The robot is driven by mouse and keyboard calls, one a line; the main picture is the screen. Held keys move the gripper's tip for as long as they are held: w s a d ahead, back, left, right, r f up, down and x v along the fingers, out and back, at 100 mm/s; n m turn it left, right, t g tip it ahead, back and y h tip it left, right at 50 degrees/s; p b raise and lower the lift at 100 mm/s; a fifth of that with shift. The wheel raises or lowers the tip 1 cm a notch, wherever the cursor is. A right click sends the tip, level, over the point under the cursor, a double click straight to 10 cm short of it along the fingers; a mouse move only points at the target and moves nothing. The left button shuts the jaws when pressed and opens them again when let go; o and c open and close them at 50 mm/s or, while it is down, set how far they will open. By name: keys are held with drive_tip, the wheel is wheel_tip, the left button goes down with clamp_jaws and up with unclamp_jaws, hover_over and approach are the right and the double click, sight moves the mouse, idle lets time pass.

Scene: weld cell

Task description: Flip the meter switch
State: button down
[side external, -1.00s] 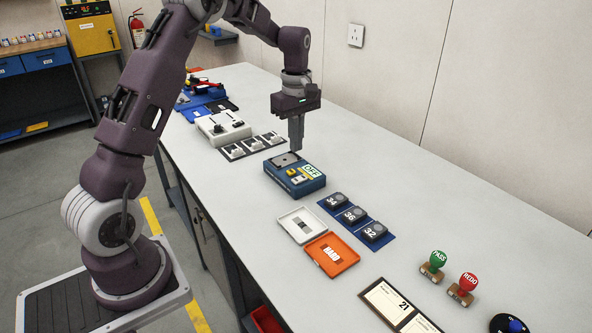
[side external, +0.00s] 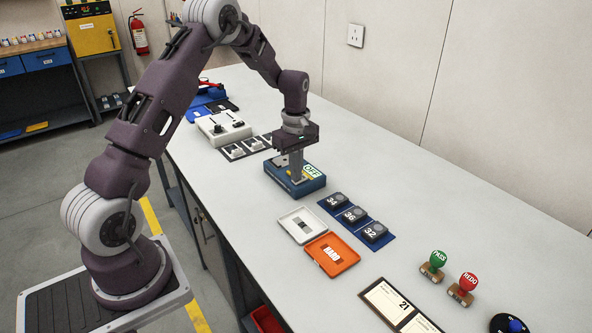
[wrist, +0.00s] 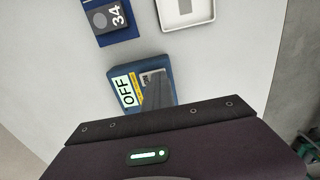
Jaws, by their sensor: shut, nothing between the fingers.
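The meter is a blue box (side external: 311,188) on the bench, with a white OFF label (side external: 311,170) on its top. It also shows in the wrist view (wrist: 135,71), with its OFF label (wrist: 125,91) on the left. My gripper (side external: 296,179) is shut and empty, pointing down over the top of the meter. Its fingertips are at or just above the top face; I cannot tell whether they touch it. The switch is hidden behind the fingers in the side view, and I cannot make it out in the wrist view.
Blue-backed number blocks (side external: 355,215), a white tray (side external: 299,225) and an orange tray (side external: 331,255) lie nearer the camera. A row of small switches (side external: 235,151) and a white device (side external: 222,128) stand beyond the meter.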

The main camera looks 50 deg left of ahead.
drive_tip(key=shift+s+f, duration=0.5)
drive_tip(key=shift+f, duration=0.1)
drive_tip(key=shift+w+r, duration=0.25)
drive_tip(key=shift+w, duration=0.65)
drive_tip(key=shift+r, duration=0.1)
drive_tip(key=shift+w+d+r, duration=0.1)
drive_tip(key=shift+r, duration=0.05)
wheel_tip(320, 180, up, 14)
drive_tip(key=s, duration=0.1)
drive_tip(key=shift+r, duration=0.1)
